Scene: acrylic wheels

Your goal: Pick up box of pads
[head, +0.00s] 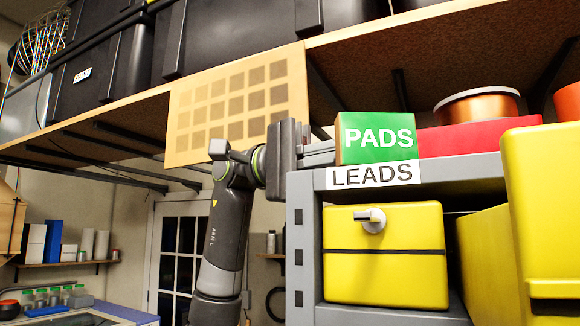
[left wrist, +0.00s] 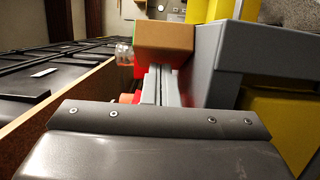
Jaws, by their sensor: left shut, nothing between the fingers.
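The box of pads (head: 376,150) has a green front lettered PADS and a brown cardboard side. It stands on the grey shelf unit's top, above a LEADS label (head: 374,174). In the left wrist view the brown box (left wrist: 165,38) is just beyond the fingertips. My left gripper (head: 320,152) is at the left side of the box, its thin fingers pointing at it. The fingers are shut together and empty in the left wrist view (left wrist: 158,72). I cannot tell whether the tips touch the box. My right gripper is not in view.
A red box (head: 465,138) stands right beside the pads box, with a copper spool (head: 477,105) behind. Yellow bins (head: 385,255) fill the grey shelf unit (head: 303,235) below. A wooden overhead shelf (head: 440,60) with black cases hangs above. A dotted board (head: 240,105) is behind my arm.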

